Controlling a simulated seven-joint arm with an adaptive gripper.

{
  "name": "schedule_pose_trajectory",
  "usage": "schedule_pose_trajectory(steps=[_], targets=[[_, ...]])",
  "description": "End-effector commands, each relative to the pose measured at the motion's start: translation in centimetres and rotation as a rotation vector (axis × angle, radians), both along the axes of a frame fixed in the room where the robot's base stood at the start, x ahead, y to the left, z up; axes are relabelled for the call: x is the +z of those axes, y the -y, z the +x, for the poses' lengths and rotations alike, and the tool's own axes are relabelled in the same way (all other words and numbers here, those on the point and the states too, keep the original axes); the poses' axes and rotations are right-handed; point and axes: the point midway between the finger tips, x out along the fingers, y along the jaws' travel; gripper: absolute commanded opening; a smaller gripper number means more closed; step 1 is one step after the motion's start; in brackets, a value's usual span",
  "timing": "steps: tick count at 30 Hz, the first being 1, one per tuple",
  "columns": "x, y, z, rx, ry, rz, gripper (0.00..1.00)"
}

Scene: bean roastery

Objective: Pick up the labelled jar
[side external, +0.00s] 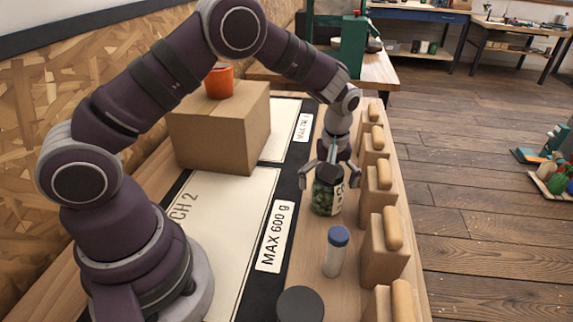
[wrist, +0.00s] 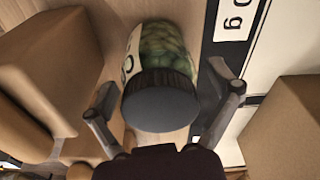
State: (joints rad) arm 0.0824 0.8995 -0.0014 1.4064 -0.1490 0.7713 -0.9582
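The labelled jar (side external: 325,199) holds green beans and stands upright on the wooden bench top, with a white label on its side. In the wrist view the jar (wrist: 168,50) shows its dark ribbed lid, green contents and part of the label's lettering. In the wrist view my gripper (wrist: 162,78) is open, with one finger on each side of the lid and a visible gap on both sides. The jar is not held.
A clear jar with a blue lid (side external: 336,252) and a dark round-topped object (side external: 300,304) stand nearer the camera. Several wooden blocks with rounded tops (side external: 379,200) line the right edge. A cardboard box (side external: 222,130) carrying an orange pot (side external: 219,82) stands left.

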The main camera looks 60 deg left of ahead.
Motion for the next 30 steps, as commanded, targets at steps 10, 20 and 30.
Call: schedule_pose_trajectory(steps=[10, 20, 30], targets=[[0.0, 0.0, 0.0, 0.000, 0.000, 0.000, 0.37], [0.2, 0.0, 0.0, 0.000, 0.001, 0.000, 0.25], [3.8, 0.0, -1.4, -0.001, -0.001, -0.001, 0.25]])
